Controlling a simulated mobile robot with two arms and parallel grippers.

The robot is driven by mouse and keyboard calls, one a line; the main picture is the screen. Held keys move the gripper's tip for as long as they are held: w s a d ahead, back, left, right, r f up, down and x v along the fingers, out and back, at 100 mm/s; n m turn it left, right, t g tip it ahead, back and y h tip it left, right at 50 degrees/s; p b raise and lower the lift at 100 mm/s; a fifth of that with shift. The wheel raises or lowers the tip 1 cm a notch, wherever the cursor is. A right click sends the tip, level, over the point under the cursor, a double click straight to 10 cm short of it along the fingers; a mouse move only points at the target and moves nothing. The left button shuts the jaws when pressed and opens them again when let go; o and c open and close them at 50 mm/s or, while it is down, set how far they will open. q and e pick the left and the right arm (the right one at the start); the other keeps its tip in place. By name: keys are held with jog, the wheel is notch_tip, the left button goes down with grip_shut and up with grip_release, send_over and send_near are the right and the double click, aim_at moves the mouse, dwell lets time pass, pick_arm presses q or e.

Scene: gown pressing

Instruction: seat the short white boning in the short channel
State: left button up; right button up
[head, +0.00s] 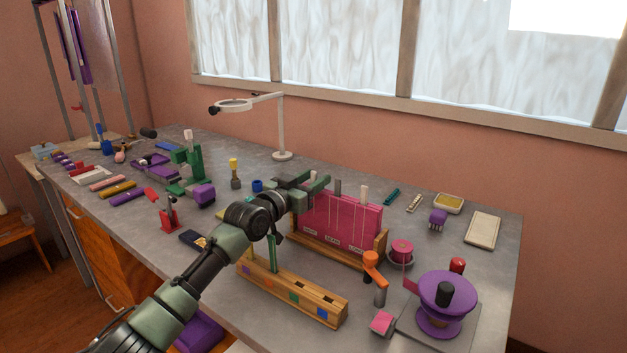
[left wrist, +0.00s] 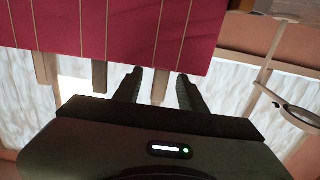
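The pink panel (head: 335,222) stands upright in a wooden holder with labelled channels; it also shows in the left wrist view (left wrist: 120,25). My left gripper (head: 314,186) is at the panel's top left edge. In the left wrist view its fingers (left wrist: 160,82) are open on either side of a pale boning strip (left wrist: 160,88), with a gap on both sides. This strip sticks out of the panel's edge; its colour looks beige in the shade. A grey strip (head: 338,188) and a white strip (head: 364,194) stick up farther right. My right gripper is not in view.
A wooden block (head: 312,297) with coloured squares and a green post (head: 272,252) stands in front of the panel. An orange-topped stand (head: 371,262) and a purple spool (head: 441,292) are at the right. A magnifier lamp (head: 281,125) stands behind.

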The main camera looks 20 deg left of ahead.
pick_arm(q)
jog(key=shift+r, duration=0.1)
notch_tip(320, 180, up, 20)
jog(key=b, duration=0.1)
dwell(0.4)
